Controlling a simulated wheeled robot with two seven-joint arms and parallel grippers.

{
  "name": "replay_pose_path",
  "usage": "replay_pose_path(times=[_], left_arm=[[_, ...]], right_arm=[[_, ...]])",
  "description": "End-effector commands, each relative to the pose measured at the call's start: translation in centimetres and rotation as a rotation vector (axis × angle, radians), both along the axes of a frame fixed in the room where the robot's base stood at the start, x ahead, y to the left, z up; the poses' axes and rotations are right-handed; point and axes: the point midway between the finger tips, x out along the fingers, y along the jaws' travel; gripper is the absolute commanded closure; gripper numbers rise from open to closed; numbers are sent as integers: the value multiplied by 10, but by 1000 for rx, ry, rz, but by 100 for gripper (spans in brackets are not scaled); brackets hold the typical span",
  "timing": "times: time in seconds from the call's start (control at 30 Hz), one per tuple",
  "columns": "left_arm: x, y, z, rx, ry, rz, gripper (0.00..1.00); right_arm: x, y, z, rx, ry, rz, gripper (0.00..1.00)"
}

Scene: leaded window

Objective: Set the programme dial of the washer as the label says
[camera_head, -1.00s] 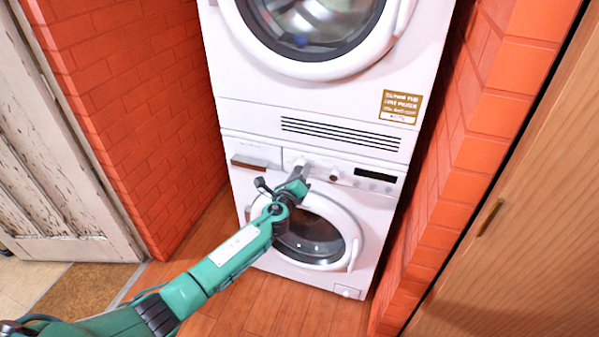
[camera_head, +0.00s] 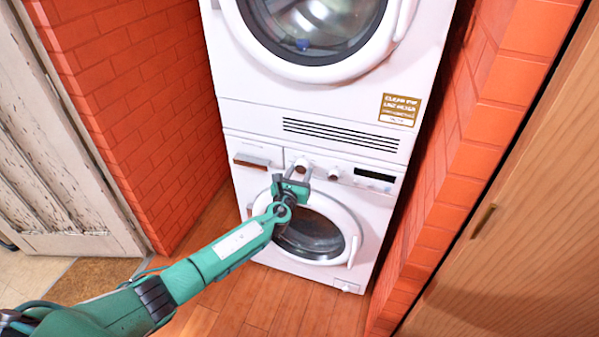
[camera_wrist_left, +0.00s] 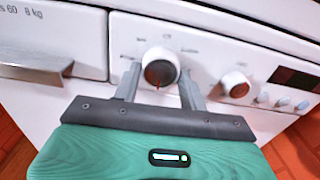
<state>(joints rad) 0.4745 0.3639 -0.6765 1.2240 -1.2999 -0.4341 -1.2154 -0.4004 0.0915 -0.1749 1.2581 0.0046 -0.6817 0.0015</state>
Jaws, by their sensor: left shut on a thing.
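The washer (camera_head: 262,205) is the lower white machine of a stack, with a round door below its control panel. Its programme dial (camera_wrist_left: 160,68) is a white knob with a dark face and a red mark pointing down in the wrist view. My left gripper (camera_wrist_left: 159,76) has one finger on each side of the dial and is shut on it. In the head view, my left gripper (camera_head: 301,168) is at the panel and partly hides the dial. A brown and white label (camera_head: 400,109) is on the upper machine; its brown part seems to read "clean the lint filter". My right gripper is not in view.
A second, smaller knob (camera_wrist_left: 235,84) sits right of the dial, then several small buttons and a dark display (camera_wrist_left: 293,78). The detergent drawer (camera_wrist_left: 45,50) is to the left. Brick walls (camera_head: 140,100) flank the machines. Wooden floor (camera_head: 260,300) in front is clear.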

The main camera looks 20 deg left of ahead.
Motion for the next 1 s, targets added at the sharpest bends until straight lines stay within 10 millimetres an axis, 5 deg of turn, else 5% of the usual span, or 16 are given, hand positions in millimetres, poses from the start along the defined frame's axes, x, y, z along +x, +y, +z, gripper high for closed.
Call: replay_pose_path(times=[0.57,0.6,0.67,1.0], left_arm=[[-1,-1,-3,31,3,-2,80],[-1,0,-3,31,3,-2,50],[-1,0,-2,31,3,-1,38],[-3,0,-1,30,1,0,37]], right_arm=[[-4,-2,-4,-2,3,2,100],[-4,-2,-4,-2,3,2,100],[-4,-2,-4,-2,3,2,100],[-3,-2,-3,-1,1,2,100]])
